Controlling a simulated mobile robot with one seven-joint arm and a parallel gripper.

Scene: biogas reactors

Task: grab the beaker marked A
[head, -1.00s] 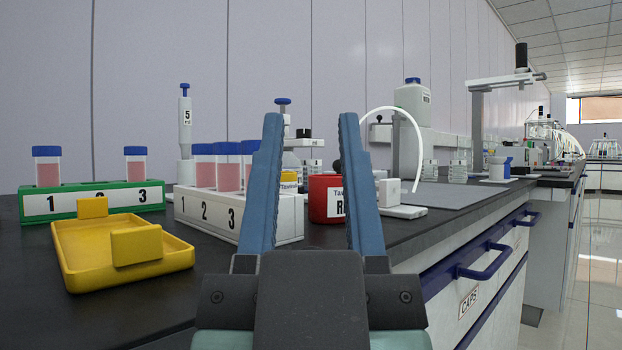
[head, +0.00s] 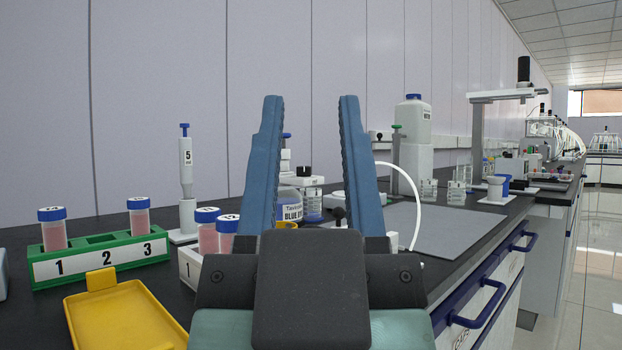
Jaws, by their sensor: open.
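My gripper (head: 311,105) is open and empty, pointing forward above the bench, with its two blue fingers apart. Several small clear glass vessels, possibly beakers, stand further back on the bench. One group is at the foot of the white bottle stand (head: 428,191), and another is to its right (head: 457,193). They are well beyond my fingers and to their right. I cannot read a letter A on any of them. My gripper hides part of the bench in the middle.
A green rack (head: 100,262) with blue-capped tubes and a yellow tray (head: 122,318) are at left. A pipette (head: 186,165) stands behind. A grey mat (head: 430,228) lies clear at right.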

